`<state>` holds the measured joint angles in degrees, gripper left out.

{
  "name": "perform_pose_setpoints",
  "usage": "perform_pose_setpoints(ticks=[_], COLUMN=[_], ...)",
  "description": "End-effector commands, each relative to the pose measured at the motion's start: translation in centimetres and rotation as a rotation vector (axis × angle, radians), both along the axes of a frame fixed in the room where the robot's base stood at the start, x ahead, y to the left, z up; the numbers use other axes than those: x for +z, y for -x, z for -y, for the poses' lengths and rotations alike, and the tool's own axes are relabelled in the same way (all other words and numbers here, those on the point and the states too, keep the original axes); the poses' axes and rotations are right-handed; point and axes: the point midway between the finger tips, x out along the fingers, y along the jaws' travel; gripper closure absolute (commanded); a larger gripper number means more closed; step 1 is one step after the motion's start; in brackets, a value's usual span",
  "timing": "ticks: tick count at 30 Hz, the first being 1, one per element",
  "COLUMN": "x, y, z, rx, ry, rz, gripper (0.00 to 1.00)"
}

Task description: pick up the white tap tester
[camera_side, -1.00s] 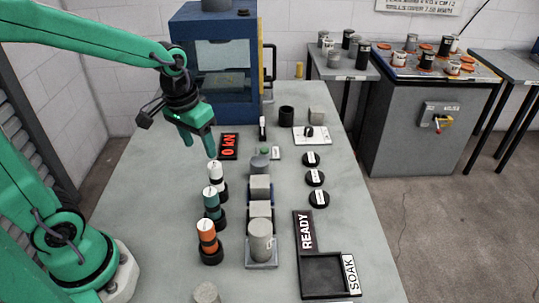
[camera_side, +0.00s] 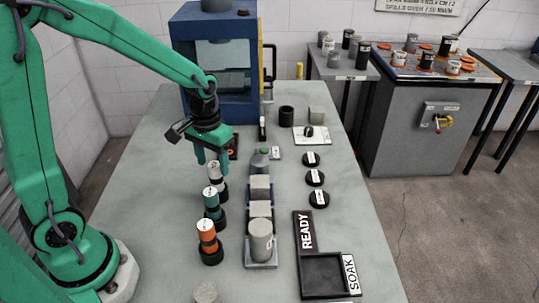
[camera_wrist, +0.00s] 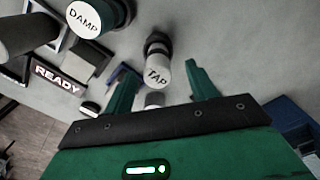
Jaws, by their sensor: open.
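The white tap tester (camera_side: 215,172) stands upright on a black base, at the far end of a row of three testers on the grey bench. In the wrist view its round top (camera_wrist: 157,73), marked TAP, shows between my two fingers. My gripper (camera_side: 213,160) points down at the tester's top, open and empty, with its green fingers on either side. In the wrist view the fingers (camera_wrist: 156,66) are apart. Whether they touch the tester cannot be told.
A teal tester (camera_side: 212,200), marked DAMP in the wrist view, and an orange tester (camera_side: 207,240) stand nearer in the row. Grey concrete samples (camera_side: 260,240) stand to the right. A blue press (camera_side: 188,60) rises behind.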

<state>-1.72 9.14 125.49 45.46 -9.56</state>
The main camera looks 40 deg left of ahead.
Motion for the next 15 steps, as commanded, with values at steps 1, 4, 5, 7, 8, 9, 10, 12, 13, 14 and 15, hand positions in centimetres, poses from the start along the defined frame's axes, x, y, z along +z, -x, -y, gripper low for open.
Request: perform_pose_setpoints(ticks=[1, 4, 5, 7, 8, 9, 10, 12, 13, 14, 15], x=[-0.5, -0.9, -1.0, -1.1, -1.1, -1.1, -1.1, -1.3, -1.5, -1.7, -2.0], y=[0.0, 0.0, 0.0, 0.0, 0.0, 0.0, 0.0, 0.0, 0.0, 0.0, 0.0], z=[0.0, 0.0, 0.0, 0.0, 0.0, 0.0, 0.0, 0.1, 0.1, 0.1, 0.1], rx=[0.000, 0.000, 0.000, 0.000, 0.000, -0.001, -0.001, -0.001, -0.001, -0.001, -0.001], ry=[0.000, 0.000, 0.000, 0.000, 0.000, 0.000, 0.000, 0.000, 0.000, 0.000, 0.000], rz=[-0.002, 0.000, 0.000, 0.001, 0.001, 0.001, 0.001, 0.000, 0.000, 0.000, -0.001], gripper=[0.43, 0.43, 0.43, 0.43, 0.43, 0.43, 0.43, 0.43, 0.43, 0.43, 0.43])
